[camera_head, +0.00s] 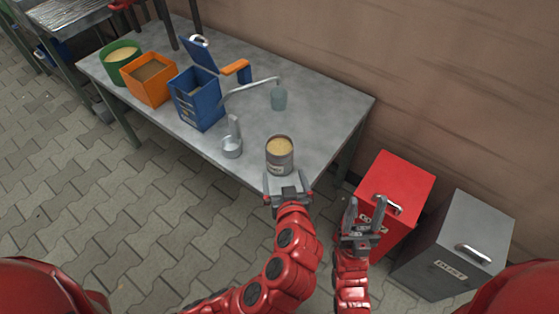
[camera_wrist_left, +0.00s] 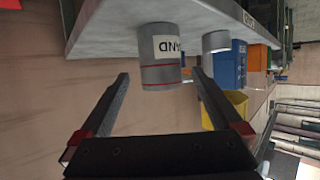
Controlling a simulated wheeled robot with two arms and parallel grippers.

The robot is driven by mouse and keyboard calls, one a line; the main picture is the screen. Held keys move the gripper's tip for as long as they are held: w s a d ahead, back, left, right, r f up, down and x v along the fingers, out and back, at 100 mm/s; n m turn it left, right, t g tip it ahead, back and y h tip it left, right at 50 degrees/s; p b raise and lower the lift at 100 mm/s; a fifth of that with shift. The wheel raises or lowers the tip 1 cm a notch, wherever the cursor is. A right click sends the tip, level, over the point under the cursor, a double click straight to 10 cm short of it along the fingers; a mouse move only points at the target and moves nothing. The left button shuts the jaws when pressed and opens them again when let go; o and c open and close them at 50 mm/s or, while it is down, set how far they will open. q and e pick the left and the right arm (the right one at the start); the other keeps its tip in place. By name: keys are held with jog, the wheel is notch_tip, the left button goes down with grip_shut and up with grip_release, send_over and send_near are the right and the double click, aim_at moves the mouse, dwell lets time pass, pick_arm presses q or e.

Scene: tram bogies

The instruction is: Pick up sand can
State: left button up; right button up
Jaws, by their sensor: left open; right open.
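The sand can (camera_head: 279,156) is a grey metal can filled with tan sand, standing upright near the front right edge of the metal table (camera_head: 330,110). My left gripper (camera_head: 287,187) is open just in front of it, at the table edge. In the left wrist view the can (camera_wrist_left: 160,62), with its "SAND" label, appears between and beyond the fingertips of my open left gripper (camera_wrist_left: 161,76). The fingers seem not to touch it. My right gripper (camera_head: 364,206) is open and empty, to the right of the table and in front of the red bin.
A metal scoop or cup (camera_head: 232,146) stands left of the can. A blue box (camera_head: 198,108), an orange box (camera_head: 150,88) and a green tub (camera_head: 122,60) line the table's left. A red bin (camera_head: 405,180) and a grey bin (camera_head: 455,245) stand at right.

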aim_at(280, 148)
pick_arm(q)
jog(key=x, duration=1)
jog(key=shift+w+f+p, duration=0.2)
jog(key=shift+w+p, duration=0.05)
jog(key=shift+p, duration=0.1)
jog(key=shift+a, duration=0.1)
jog(key=c, duration=1.1)
jog(key=shift+r, duration=0.2)
